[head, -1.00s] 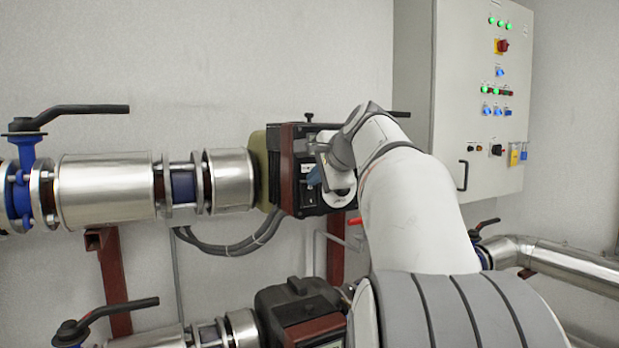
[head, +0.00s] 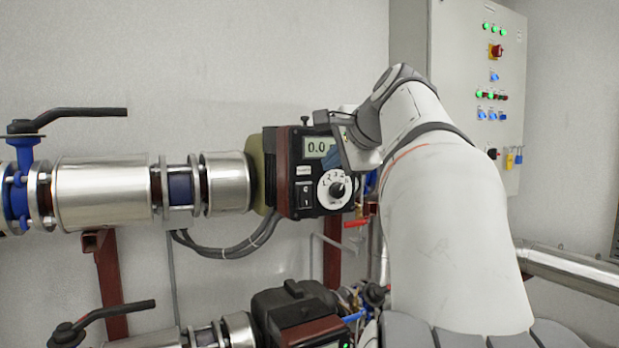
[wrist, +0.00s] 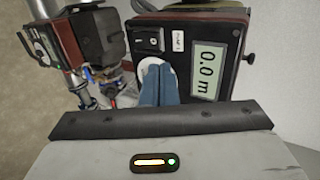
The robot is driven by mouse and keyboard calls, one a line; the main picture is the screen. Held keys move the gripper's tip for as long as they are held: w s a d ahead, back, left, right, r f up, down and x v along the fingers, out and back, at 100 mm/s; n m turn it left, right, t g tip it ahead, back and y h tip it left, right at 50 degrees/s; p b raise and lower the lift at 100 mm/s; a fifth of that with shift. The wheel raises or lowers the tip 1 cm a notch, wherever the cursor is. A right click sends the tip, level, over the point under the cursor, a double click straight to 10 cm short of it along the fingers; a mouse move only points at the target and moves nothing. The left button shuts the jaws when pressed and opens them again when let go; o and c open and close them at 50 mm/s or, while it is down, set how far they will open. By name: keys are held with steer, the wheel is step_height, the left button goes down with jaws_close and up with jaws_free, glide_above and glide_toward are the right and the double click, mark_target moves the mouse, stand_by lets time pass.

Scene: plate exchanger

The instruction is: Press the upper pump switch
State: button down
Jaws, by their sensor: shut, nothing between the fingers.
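The upper pump (head: 283,165) has a dark front panel with a display reading 0.0, a white dial (head: 335,190) and a small black rocker switch (head: 304,195) at the panel's lower left. In the wrist view the switch (wrist: 149,39) shows clearly, marked I and O, beside a small white label. My gripper (wrist: 156,70) is shut and empty, its blue fingers together. In the wrist view the fingertips appear just below the switch, overlapping the dial.
The lower pump (head: 296,312) stands below and also shows in the wrist view (wrist: 62,45). A control cabinet (head: 462,90) hangs at the right. Steel pipe (head: 105,190) with a black-handled valve (head: 75,115) runs left. Grey cables (head: 225,250) hang under the upper pump.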

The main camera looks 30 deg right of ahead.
steer(key=v, duration=0.4)
steer(key=shift+r, duration=0.35)
steer(key=s+a+f+n+g+y, duration=0.15)
steer(key=a+f+n, duration=0.35)
steer(key=f, duration=0.5)
steer(key=a+f+n+g, duration=0.2)
steer(key=a+f+g, duration=0.1)
steer(key=a+f, duration=0.55)
steer(key=s+a+f+n+g, duration=0.1)
steer(key=s+a+f+n, duration=0.1)
steer(key=f, duration=0.6)
steer(key=s+a+f+n+g+h, duration=0.1)
steer(key=s+a+f+n+g, duration=0.1)
steer(key=s+f+n, duration=0.3)
steer(key=s+a+f+n+g, duration=0.1)
steer(key=s+a+f+n, duration=0.2)
steer(key=s+f, duration=0.4)
step_height(320, 180, down, 6)
steer(key=shift+a+r+n, duration=0.25)
steer(key=shift+n, duration=0.35)
